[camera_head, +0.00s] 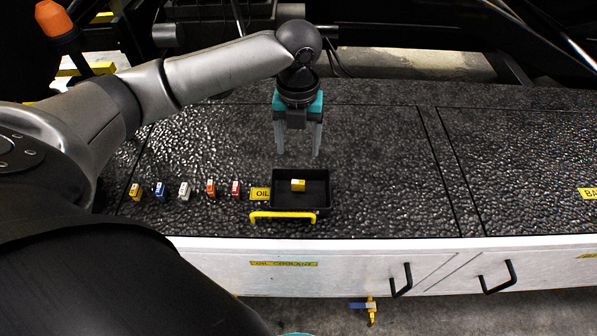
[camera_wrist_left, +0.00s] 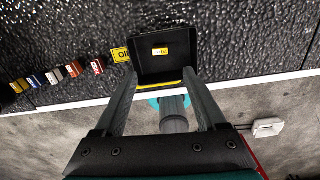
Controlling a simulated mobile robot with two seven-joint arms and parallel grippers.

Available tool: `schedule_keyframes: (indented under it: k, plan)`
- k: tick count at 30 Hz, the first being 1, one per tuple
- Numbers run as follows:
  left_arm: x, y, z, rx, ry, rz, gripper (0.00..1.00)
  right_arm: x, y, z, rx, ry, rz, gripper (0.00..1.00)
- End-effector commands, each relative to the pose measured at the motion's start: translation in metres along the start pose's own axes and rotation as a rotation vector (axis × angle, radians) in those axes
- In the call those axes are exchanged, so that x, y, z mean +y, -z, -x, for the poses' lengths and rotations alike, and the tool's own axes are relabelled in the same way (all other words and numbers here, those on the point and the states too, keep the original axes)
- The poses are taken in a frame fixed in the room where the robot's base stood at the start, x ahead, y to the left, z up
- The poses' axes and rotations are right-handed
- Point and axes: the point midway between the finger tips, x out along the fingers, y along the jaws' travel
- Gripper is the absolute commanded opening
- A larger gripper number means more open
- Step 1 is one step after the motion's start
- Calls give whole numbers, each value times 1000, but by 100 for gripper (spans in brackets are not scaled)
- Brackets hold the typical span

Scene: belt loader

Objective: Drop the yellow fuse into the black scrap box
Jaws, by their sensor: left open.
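The yellow fuse (camera_head: 298,185) lies inside the black scrap box (camera_head: 327,192), on its floor. The box is a shallow open tray with a yellow handle at its front. In the left wrist view the fuse (camera_wrist_left: 160,51) also shows within the box (camera_wrist_left: 190,55). My left gripper (camera_head: 299,153) points down above the far side of the box, its two grey fingers apart with nothing between them. Its open fingers (camera_wrist_left: 160,74) also show in the left wrist view, clear of the fuse. My right gripper's fingers do not show.
Left of the box stands a row of small fuses: amber (camera_head: 135,191), blue (camera_head: 160,189), white (camera_head: 184,191), orange (camera_head: 210,188) and red (camera_head: 235,188). A yellow label (camera_head: 260,194) lies beside the box. The dark textured top (camera_head: 375,180) right of it is clear.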

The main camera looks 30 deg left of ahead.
Motion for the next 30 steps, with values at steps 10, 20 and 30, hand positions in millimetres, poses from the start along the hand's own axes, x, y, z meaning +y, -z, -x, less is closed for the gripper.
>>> schedule_keyframes:
  k: [10,20,30]
  plan:
    - [0,0,54,0,-1,0,73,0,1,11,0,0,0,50]
    - [0,0,58,1,0,0,73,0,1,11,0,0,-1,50]
    - [0,0,57,1,-1,0,73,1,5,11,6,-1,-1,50]
